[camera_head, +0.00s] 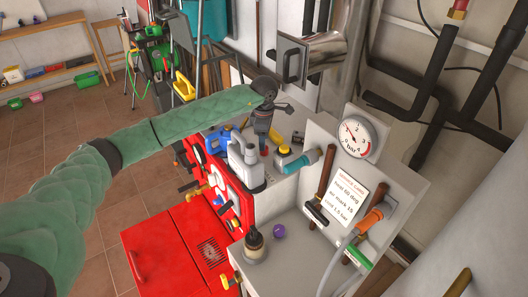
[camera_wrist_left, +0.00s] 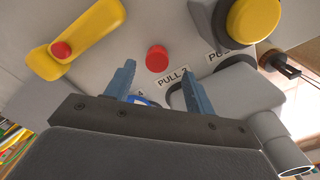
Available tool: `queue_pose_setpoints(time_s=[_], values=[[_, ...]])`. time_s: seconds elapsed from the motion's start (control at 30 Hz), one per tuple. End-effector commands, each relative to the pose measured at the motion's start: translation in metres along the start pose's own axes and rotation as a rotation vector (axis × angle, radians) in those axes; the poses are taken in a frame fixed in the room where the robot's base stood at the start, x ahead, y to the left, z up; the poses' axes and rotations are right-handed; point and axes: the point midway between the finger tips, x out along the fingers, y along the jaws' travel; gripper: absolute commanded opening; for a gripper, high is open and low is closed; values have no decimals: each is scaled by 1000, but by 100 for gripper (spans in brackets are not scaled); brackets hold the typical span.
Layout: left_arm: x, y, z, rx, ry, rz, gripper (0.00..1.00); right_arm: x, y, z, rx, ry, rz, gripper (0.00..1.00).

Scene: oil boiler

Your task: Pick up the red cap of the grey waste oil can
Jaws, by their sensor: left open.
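My left gripper (camera_head: 263,147) reaches over the boiler top beside a grey can (camera_head: 246,172). It is open, with its fingers pointing down. In the left wrist view, a small round red cap (camera_wrist_left: 157,59) stands on a pale grey surface. It sits between and just beyond the two open fingertips (camera_wrist_left: 158,72), with no visible contact. A bit of red also shows under the gripper in the head view. A grey rounded body lies right of the right finger in the wrist view; I cannot tell if it is the can. My right gripper is not in view.
A blue can (camera_head: 217,139) stands left of the grey can. A yellow knob (camera_wrist_left: 255,18) and a yellow lever (camera_wrist_left: 80,38) with a red button flank the cap. A pressure gauge (camera_head: 358,135) panel stands to the right. A purple ball (camera_head: 278,231) and dark bottle (camera_head: 254,243) are in front.

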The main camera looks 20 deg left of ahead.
Motion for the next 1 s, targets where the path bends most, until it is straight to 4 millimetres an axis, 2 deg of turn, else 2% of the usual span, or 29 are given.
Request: queue_pose_setpoints(time_s=[0.33, 0.6, 0.67, 0.83, 0.87, 1.0], values=[[43, 4, 0, 0, 0, -1, 54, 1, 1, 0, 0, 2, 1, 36], [48, 4, -1, 0, 0, 0, 54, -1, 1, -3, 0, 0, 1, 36], [47, 4, -1, 0, 0, 0, 45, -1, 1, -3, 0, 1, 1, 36], [47, 4, -1, 0, 0, 0, 11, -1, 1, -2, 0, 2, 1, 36], [47, 4, -1, 0, 0, 0, 7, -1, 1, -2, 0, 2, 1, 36], [47, 4, -1, 0, 0, 0, 7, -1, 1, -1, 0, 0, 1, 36]])
